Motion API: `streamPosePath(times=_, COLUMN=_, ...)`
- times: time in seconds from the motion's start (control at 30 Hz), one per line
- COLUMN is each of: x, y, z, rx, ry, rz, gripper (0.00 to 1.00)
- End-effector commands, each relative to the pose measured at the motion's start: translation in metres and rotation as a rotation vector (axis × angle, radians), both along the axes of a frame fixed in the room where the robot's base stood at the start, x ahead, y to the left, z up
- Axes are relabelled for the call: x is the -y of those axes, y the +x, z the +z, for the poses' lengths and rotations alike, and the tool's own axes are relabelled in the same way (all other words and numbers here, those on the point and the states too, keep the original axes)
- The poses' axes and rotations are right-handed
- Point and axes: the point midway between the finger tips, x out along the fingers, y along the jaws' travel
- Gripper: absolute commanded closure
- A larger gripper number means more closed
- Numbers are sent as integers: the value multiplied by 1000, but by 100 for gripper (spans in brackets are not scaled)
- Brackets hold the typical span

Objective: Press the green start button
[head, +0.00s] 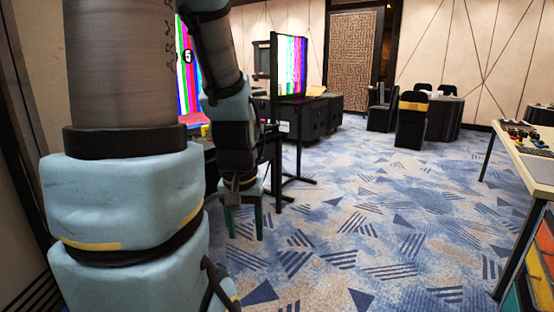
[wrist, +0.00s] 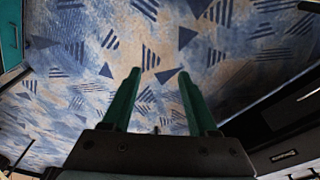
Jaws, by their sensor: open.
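I cannot make out a green start button in either view. My gripper (head: 245,222) hangs low in the head view, pointing down over the patterned carpet, beside the dark screen stand. In the wrist view, its two green fingers (wrist: 160,74) stand apart with only carpet between them. The gripper is open and empty. A colour-striped screen (head: 187,70) with a round "5" mark is partly hidden behind my arm. A small reddish and yellow patch (head: 192,119) shows below it, too small to identify.
A second colour-bar screen (head: 291,66) stands behind, beside dark cabinets (head: 312,117). A table (head: 538,163) with small items and coloured drawers is at the right edge. Dark chairs (head: 411,122) stand at the back. The carpet (head: 370,220) between is clear.

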Motion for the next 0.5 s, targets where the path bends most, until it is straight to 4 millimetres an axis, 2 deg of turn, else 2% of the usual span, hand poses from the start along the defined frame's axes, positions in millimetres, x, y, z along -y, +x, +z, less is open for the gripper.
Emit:
streamPosePath(times=0.07, x=0, y=0, z=0, rx=0, ry=0, rz=0, gripper=51)
streamPosePath(times=0.5, x=0, y=0, z=0, rx=0, ry=0, rz=0, gripper=100)
